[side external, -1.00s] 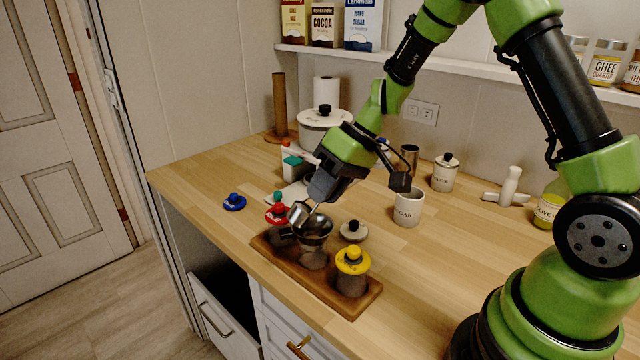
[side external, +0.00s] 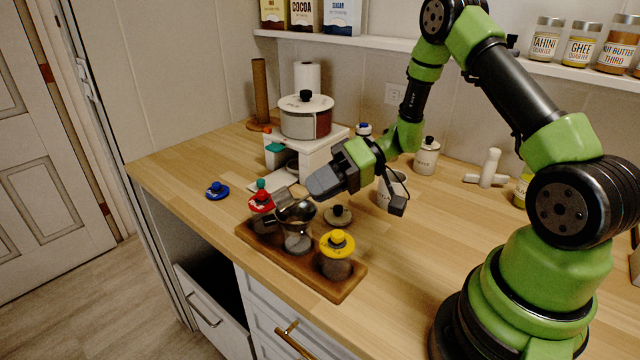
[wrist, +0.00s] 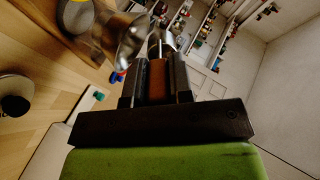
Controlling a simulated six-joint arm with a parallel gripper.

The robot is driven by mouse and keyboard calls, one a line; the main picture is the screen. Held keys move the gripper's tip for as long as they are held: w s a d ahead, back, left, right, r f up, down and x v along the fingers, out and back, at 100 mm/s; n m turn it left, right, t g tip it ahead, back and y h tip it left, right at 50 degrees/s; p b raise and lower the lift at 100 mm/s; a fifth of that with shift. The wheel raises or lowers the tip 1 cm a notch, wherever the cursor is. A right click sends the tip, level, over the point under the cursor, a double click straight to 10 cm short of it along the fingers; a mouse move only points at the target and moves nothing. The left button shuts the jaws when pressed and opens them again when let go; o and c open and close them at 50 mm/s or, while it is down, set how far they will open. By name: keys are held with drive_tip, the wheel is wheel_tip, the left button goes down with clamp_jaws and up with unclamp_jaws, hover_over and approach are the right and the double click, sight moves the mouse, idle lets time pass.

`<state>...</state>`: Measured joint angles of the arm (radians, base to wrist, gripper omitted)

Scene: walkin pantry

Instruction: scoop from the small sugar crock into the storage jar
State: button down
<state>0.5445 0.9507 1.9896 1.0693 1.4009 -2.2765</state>
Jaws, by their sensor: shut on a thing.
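My gripper (side external: 308,190) is shut on the brown handle (wrist: 158,80) of a metal scoop (side external: 282,197), above the funnel. The scoop looks tilted; its contents cannot be made out. A shiny metal funnel (side external: 298,213) sits in the mouth of the middle jar, the storage jar (side external: 298,242), on a wooden board (side external: 300,277). The funnel also shows in the wrist view (wrist: 125,38). The white sugar crock (side external: 384,193) stands behind my gripper, partly hidden by my wrist. A pale lid with a dark knob (side external: 338,216) lies on the counter; it also shows in the wrist view (wrist: 15,95).
A yellow-lidded jar (side external: 336,258) and a red-lidded jar (side external: 262,212) flank the funnel jar. A blue lid (side external: 217,191) lies at left. A large pot (side external: 305,118) stands on a white stand behind. The drawer (side external: 215,322) below is open. The right front counter is clear.

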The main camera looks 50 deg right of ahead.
idle(0.3)
drive_tip(key=shift+g+h, duration=0.3)
drive_tip(key=shift+h, duration=0.1)
wheel_tip(320, 180, up, 7)
drive_tip(key=shift+r, duration=0.1)
drive_tip(key=shift+a+g+h, duration=0.3)
drive_tip(key=shift+a, duration=0.15)
drive_tip(key=shift+w+a+f+h, duration=0.1)
drive_tip(key=shift+w+f+h, duration=0.2)
drive_tip(key=shift+h, duration=0.4)
approach(291, 205)
drive_tip(key=shift+g, duration=0.4)
drive_tip(key=w+a+f, duration=0.2)
drive_tip(key=shift+w+a, duration=0.25)
drive_tip(key=shift+a, duration=0.15)
drive_tip(key=shift+w+a+r+g+h, duration=0.35)
drive_tip(key=shift+a+r+g+h, duration=0.3)
drive_tip(key=shift+h, duration=0.8)
drive_tip(key=shift+w+a+r+g+h, duration=0.4)
drive_tip(key=shift+g+h, duration=0.5)
drive_tip(key=shift+h, duration=0.6)
drive_tip(key=shift+w+a+r+g+h, duration=0.3)
drive_tip(key=shift+a+r+g+h, duration=0.3)
drive_tip(key=shift+h, duration=0.85)
drive_tip(key=shift+f+g, duration=0.1)
drive_tip(key=shift+g, duration=0.15)
